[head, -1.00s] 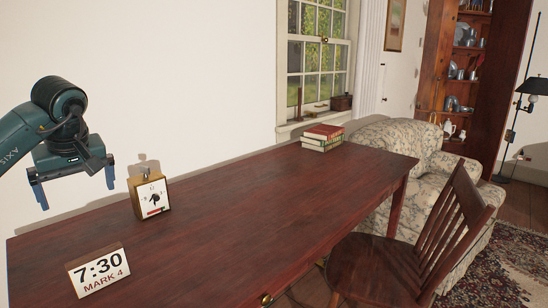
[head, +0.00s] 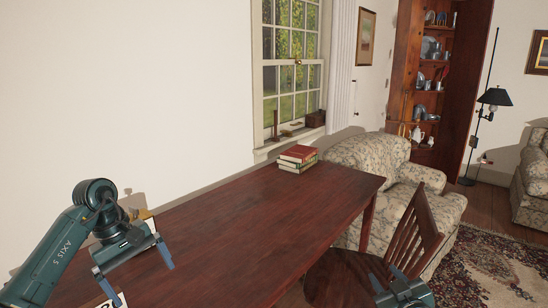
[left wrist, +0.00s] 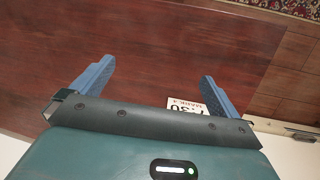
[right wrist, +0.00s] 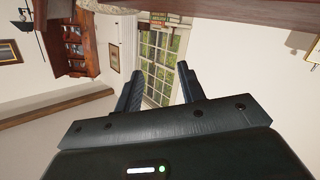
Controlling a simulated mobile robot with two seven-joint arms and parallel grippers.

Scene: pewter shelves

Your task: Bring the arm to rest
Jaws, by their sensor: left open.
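My left gripper (head: 140,276) is over the left end of the dark wooden table (head: 240,225). It is open, with nothing between its blue fingers in the left wrist view (left wrist: 152,85). The dial box (head: 143,214) is mostly hidden behind my left arm in the head view. My right gripper (head: 392,279) shows at the bottom edge, in front of the wooden chair (head: 408,240). In the right wrist view (right wrist: 158,86) its fingers are apart and empty.
Stacked books (head: 297,158) lie at the table's far end, below the window (head: 291,75). A floral armchair (head: 370,155) stands beyond it. A floor lamp (head: 494,98) and a shelf cabinet (head: 432,80) are further back. The middle of the tabletop is clear.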

